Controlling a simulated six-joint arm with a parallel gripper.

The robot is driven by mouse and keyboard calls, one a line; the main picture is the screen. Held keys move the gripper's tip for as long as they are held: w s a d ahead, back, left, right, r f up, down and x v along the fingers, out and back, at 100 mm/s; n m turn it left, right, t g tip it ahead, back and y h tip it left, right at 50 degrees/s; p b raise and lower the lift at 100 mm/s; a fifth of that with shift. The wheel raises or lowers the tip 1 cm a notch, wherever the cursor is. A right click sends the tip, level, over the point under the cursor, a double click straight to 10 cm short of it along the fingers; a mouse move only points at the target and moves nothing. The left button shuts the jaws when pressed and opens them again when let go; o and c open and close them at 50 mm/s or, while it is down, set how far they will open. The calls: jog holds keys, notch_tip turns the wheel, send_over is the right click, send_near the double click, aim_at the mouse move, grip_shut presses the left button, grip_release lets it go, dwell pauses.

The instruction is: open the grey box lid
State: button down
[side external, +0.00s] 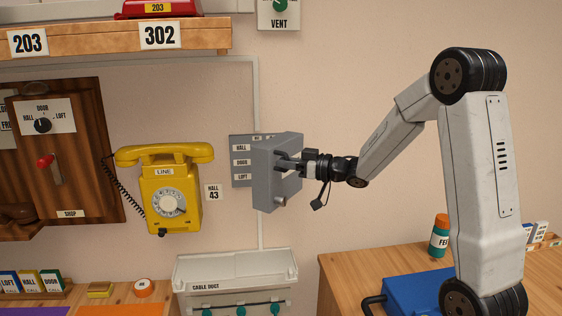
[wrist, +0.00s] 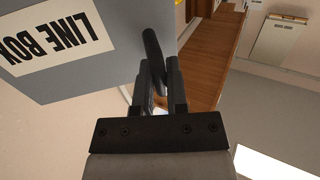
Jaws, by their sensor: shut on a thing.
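A dark bar handle (wrist: 151,48) sticks out from the lid. My gripper (side external: 291,163) is shut on this handle; its fingers (wrist: 160,85) sit on either side of it in the wrist view. The inside of the box is hidden, and I cannot tell how far the lid stands from its closed position.
The yellow dial phone (side external: 172,192) hangs on the wall to the left. A white cable duct (side external: 237,266) is below the box. A wooden shelf (side external: 110,43) runs above left. A blue case (side external: 415,295) and a green bottle (side external: 439,240) stand on the right table.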

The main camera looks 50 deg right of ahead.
jog(key=s+d+n+g+y, duration=0.2)
jog(key=s+d+n+y, duration=0.1)
jog(key=s+d, duration=0.4)
jog(key=shift+d+n+y, duration=0.3)
jog(key=shift+d+y, duration=0.6)
jog(key=shift+d, duration=0.8)
jog(key=shift+r, duration=0.1)
jog(key=c, duration=0.7)
grip_release()
jog(key=shift+s, duration=0.15)
